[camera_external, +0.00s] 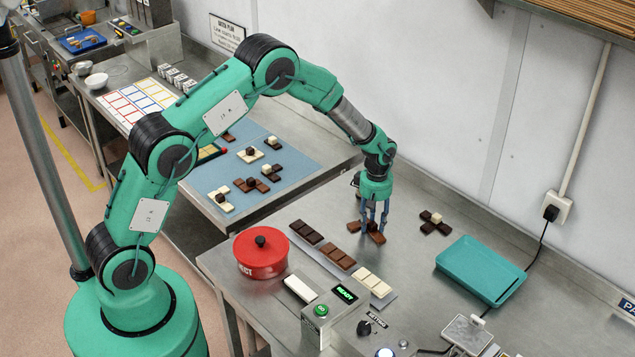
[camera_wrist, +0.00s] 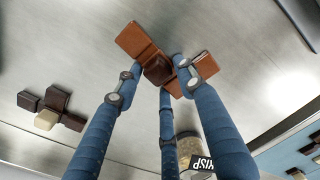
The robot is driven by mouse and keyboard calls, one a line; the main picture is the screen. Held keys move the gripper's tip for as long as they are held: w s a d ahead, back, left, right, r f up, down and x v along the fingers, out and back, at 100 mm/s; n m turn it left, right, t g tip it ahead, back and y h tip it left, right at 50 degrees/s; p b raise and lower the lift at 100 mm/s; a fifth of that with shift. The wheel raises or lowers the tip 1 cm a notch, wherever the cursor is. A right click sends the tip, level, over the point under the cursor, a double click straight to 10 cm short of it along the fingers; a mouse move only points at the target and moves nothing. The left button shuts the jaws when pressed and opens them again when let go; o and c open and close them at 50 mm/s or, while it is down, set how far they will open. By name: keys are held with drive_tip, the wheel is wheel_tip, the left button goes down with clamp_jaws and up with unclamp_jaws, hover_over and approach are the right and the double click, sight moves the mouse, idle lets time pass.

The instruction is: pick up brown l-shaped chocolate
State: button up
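The brown L-shaped chocolate (camera_external: 354,227) lies flat on the steel table under my gripper (camera_external: 375,224). In the wrist view its brown squares (camera_wrist: 133,39) form a bent shape, with a darker brown cube (camera_wrist: 157,71) at the corner. My gripper's three blue fingers (camera_wrist: 158,76) are spread around that cube, with their tips close to it. Small gaps seem to show beside the cube; I cannot tell whether any finger touches it. In the external view the fingers hide part of the chocolate.
A dark chocolate piece with a cream cube (camera_external: 436,219) lies to the right, before a teal tray (camera_external: 482,270). Chocolate bars (camera_external: 338,258) lie in a row at front left, near a red pot (camera_external: 261,253). A blue mat (camera_external: 301,166) holds several pieces on the other table.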

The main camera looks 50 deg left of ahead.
drive_tip(key=c, duration=0.4)
drive_tip(key=shift+c, duration=0.2)
drive_tip(key=shift+r, duration=5)
